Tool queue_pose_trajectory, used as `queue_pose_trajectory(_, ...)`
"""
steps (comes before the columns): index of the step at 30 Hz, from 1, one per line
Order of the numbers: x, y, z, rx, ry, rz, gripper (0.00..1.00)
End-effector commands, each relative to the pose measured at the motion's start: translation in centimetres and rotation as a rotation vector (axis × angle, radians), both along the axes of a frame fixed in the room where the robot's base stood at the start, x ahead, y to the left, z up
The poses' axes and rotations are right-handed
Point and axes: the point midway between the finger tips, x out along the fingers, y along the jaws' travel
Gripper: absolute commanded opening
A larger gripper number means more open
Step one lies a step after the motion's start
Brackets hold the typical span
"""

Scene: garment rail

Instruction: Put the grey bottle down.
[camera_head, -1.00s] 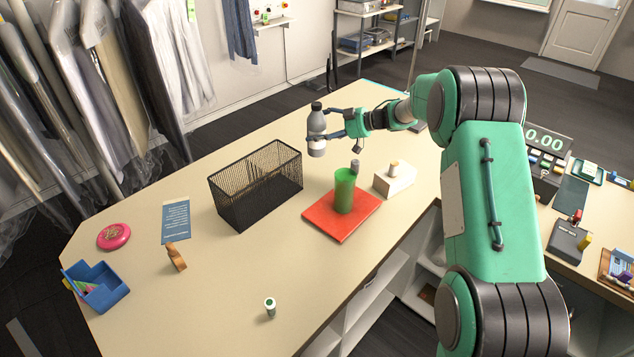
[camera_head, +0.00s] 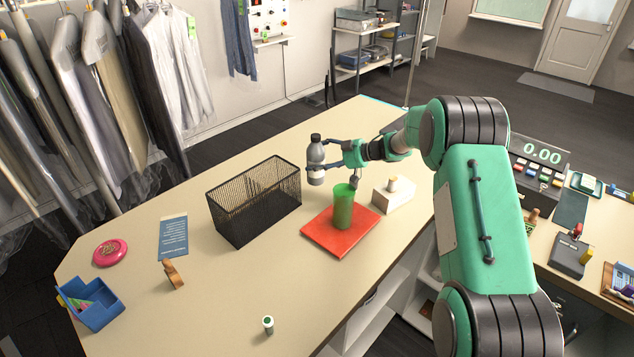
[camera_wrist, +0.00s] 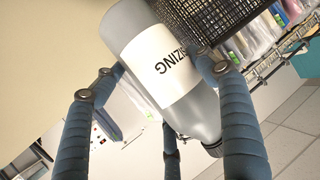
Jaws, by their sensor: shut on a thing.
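The grey bottle (camera_head: 316,155) has a dark cap and a white label. It is upright in the head view, behind the green cup and just right of the wire basket. My gripper (camera_head: 330,160) is shut on it from the right. In the wrist view the bottle (camera_wrist: 165,60) lies between my blue fingers (camera_wrist: 155,85), with part of its label lettering showing. I cannot tell whether the bottle's base touches the counter (camera_head: 215,290).
A black wire basket (camera_head: 238,215) stands left of the bottle. A green cup (camera_head: 343,208) stands on a red mat (camera_head: 322,241) in front. A white block (camera_head: 388,199) is at right. The counter front and left middle are mostly clear.

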Motion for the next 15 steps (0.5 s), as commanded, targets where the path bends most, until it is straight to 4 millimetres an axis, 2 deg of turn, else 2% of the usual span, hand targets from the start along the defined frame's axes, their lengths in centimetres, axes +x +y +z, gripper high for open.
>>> queue_pose_trajectory(3,0.1,0.0,-1.5,0.001,0.000,0.000,0.21)
queue_pose_trajectory(6,0.1,0.0,-2.1,0.001,-0.002,-0.001,0.21)
queue_pose_trajectory(15,0.1,0.0,-2.2,0.001,-0.003,0.000,0.21)
